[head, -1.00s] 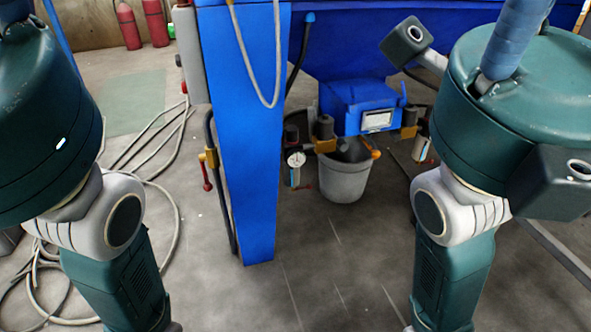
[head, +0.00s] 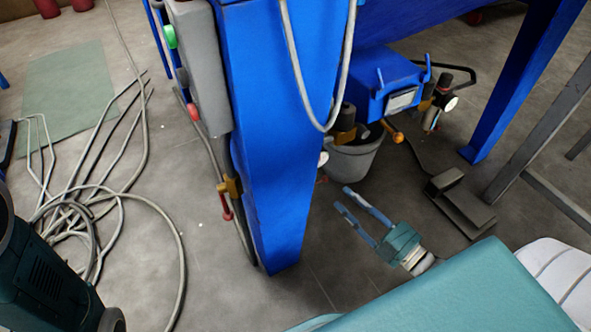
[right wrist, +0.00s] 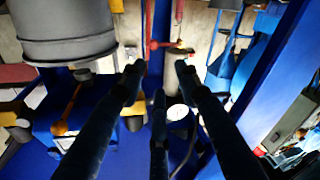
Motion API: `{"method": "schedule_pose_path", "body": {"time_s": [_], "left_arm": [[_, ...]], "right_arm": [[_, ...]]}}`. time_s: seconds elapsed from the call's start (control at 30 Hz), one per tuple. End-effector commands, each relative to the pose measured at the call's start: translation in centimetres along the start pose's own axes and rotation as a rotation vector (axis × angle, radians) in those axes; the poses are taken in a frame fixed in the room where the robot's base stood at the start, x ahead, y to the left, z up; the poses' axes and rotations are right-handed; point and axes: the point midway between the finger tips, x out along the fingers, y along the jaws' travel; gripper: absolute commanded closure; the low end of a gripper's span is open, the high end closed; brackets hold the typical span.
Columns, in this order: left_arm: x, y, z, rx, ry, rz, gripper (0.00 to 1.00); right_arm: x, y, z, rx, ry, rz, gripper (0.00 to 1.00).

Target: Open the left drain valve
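A small red handle (head: 322,180), seemingly the left drain valve, shows below a white gauge (head: 323,159) beside the blue leg; the leg hides most of the unit. In the right wrist view a red lever (right wrist: 165,45) crosses a grey cylinder (right wrist: 178,59), just beyond my fingertips. My right gripper (head: 344,199) is open and empty, its fingers pointing up-left toward the small red handle, apparently still apart from it. The right wrist view shows its spread fingers (right wrist: 159,74). My left gripper is out of view; only part of my left arm shows.
The blue leg (head: 273,150) stands left of my right gripper. A grey bucket (head: 353,160) sits behind it. Another red-handled brass valve (head: 228,190) is on the leg's left side. Hoses (head: 110,205) lie on the left floor. A dark pedal-like block (head: 460,205) lies at right.

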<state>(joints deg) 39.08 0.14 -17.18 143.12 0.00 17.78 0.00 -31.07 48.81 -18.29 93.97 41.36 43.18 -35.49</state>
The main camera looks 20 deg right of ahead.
Motion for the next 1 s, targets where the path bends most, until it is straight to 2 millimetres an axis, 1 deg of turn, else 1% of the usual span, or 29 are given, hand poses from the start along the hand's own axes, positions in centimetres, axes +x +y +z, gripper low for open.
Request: {"method": "schedule_pose_path", "body": {"time_s": [0.03,0.1,0.17,0.27,0.5,0.63,0.8,1.0], "left_arm": [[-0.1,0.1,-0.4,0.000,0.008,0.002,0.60],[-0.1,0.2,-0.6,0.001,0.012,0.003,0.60],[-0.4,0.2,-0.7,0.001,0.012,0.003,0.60],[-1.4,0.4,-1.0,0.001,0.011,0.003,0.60],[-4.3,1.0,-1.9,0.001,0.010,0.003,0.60],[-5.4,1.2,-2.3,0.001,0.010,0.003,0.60],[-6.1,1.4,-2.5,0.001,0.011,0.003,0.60],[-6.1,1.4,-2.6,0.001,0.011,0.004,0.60]], "right_arm": [[-0.9,0.0,1.5,-0.018,-0.028,-0.009,0.67],[-1.0,0.2,2.3,-0.030,-0.042,-0.012,0.67],[-0.6,0.2,2.5,-0.031,-0.044,-0.011,0.67],[0.9,0.1,2.5,-0.030,-0.040,-0.010,0.67],[5.6,0.0,2.8,-0.028,-0.038,-0.008,0.67],[7.6,0.0,2.8,-0.029,-0.039,-0.010,0.67],[9.2,0.1,2.6,-0.029,-0.041,-0.010,0.67],[9.5,0.2,2.5,-0.028,-0.043,-0.012,0.67]]}}
